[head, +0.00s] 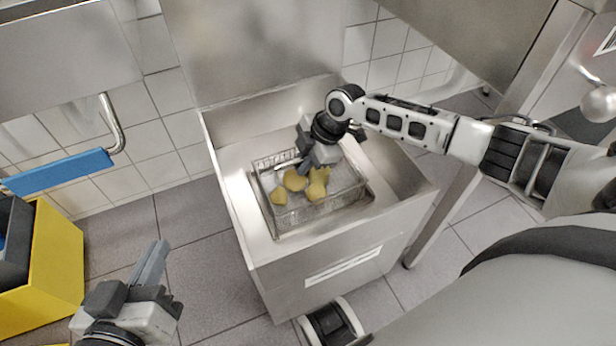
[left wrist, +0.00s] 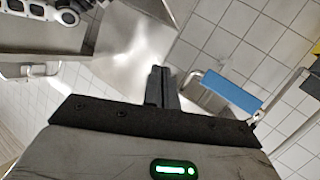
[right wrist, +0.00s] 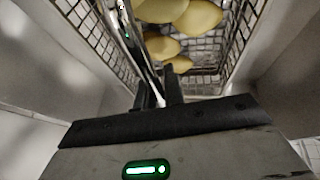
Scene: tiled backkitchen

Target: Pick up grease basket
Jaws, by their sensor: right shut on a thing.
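The grease basket (head: 322,211) is a wire-mesh basket holding several yellow potato-like pieces (head: 295,181). It sits inside the open steel basin in the head view. In the right wrist view its mesh walls (right wrist: 88,28) and the yellow pieces (right wrist: 196,20) fill the top. My right gripper (head: 305,168) reaches down over the basket. It is shut on the basket's thin metal handle (right wrist: 138,45), which runs in between the fingertips (right wrist: 158,92). My left gripper (head: 152,262) is empty, with its fingers together, left of the basin; they also show in the left wrist view (left wrist: 161,86).
The steel basin (head: 222,190) has raised walls around the basket. A blue-covered handle (head: 60,172) juts out at the left, above a yellow container (head: 50,265). A steel leg (head: 440,215) stands to the right.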

